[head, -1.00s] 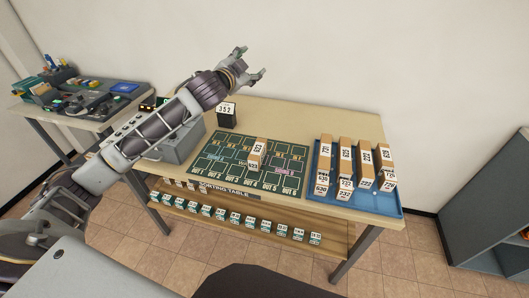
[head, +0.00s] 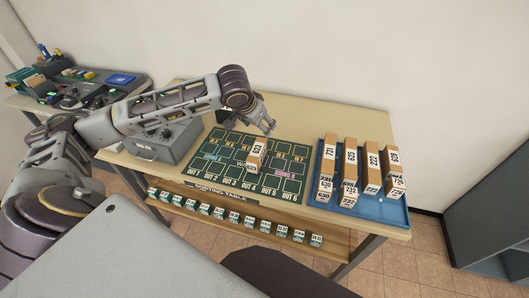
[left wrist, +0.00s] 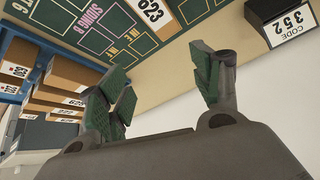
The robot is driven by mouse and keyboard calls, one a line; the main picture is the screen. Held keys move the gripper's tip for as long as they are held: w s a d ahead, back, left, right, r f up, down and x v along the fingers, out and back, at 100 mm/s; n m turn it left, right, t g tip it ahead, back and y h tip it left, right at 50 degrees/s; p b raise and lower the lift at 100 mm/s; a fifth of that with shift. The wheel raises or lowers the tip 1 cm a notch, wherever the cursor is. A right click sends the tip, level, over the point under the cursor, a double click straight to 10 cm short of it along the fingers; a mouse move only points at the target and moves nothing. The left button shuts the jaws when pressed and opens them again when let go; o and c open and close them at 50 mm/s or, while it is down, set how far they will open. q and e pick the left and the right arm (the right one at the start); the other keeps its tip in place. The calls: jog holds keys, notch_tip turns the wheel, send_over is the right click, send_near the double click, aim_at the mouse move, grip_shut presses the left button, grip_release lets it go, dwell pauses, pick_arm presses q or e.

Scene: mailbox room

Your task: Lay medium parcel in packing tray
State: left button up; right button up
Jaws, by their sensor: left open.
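A brown parcel (head: 257,150) labelled 623 stands alone on the green sorting mat (head: 217,183). Its labelled end shows at the top edge of the left wrist view (left wrist: 152,12). My left gripper (head: 268,124) is open and empty, above and just behind this parcel, apart from it. Its green-padded fingers (left wrist: 160,92) are spread in the left wrist view with nothing between them. A blue tray (head: 368,208) on the right of the table holds several brown labelled parcels. It shows partly at the left of the wrist view (left wrist: 12,89). My right gripper is not in view.
A grey metal box (head: 165,143) stands left of the mat. A dark box (left wrist: 284,24) reading "CODE 352" shows in the wrist view. Small labelled blocks (head: 233,221) line the lower shelf.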

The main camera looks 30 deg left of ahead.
pick_arm(q)
jog(key=s+f+n+g, duration=0.1)
jog(key=s+n+g, duration=0.1)
jog(key=s+n, duration=0.1)
jog(key=n, duration=0.1)
send_over(257, 148)
jog(key=s, duration=0.2)
jog(key=shift+y, duration=0.3)
notch_tip(257, 148, down, 8)
jog(key=shift+d+r, duration=0.15)
jog(key=shift+r, duration=0.05)
jog(key=shift+w+f, duration=0.15)
jog(key=shift+f, duration=0.3)
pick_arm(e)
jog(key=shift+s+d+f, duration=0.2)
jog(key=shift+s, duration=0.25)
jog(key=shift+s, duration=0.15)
pick_arm(q)
jog(key=shift+f, duration=0.1)
